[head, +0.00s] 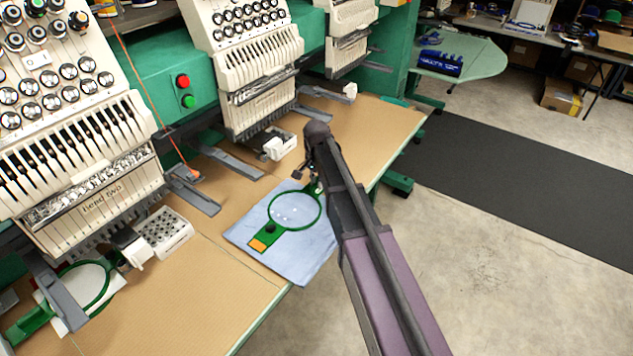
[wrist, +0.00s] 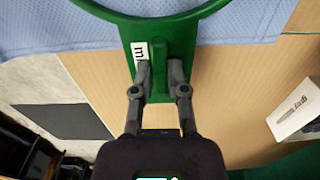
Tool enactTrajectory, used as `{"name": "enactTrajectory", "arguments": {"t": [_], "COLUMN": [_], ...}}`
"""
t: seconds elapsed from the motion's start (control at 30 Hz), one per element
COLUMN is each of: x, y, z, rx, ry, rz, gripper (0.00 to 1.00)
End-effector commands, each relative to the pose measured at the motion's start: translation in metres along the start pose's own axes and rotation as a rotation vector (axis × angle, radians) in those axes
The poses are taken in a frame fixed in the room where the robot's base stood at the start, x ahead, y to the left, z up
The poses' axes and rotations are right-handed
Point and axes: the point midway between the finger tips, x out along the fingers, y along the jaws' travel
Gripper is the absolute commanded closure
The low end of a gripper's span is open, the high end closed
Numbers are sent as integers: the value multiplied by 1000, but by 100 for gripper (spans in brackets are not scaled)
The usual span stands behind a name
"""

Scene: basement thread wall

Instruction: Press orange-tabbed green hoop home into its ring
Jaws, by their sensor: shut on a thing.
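The green hoop (head: 271,224) lies over a light blue cloth (head: 305,254) on the table near its front edge. Its orange tab (head: 258,245) is on the near-left side; cloth shows through its middle. My gripper (head: 316,186) is at the opposite, far side of the hoop. In the wrist view my gripper (wrist: 159,72) is shut on a raised rib of the green handle (wrist: 184,32), beside a small white label (wrist: 140,52). I cannot tell the hoop from the ring under it, or whether it is fully seated.
Embroidery machine heads (head: 250,60) stand along the back of the tan table (head: 200,300). Another green hoop (head: 92,290) is at the left machine. A white box (head: 281,145) sits behind my gripper. A printed white box (wrist: 296,108) is at the wrist view's right.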

Motion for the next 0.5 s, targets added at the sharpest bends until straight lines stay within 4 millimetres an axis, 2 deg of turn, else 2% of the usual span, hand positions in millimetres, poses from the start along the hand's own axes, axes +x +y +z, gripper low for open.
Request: {"name": "enactTrajectory", "arguments": {"t": [0.33,0.37,0.4,0.47,0.5], "x": [0,0,0,0,0], "y": [0,0,0,0,0], "z": [0,0,0,0,0], "rx": [0,0,0,0,0], "ry": [0,0,0,0,0], "rz": [0,0,0,0,0], "gripper": [100,75,63,45,41]}}
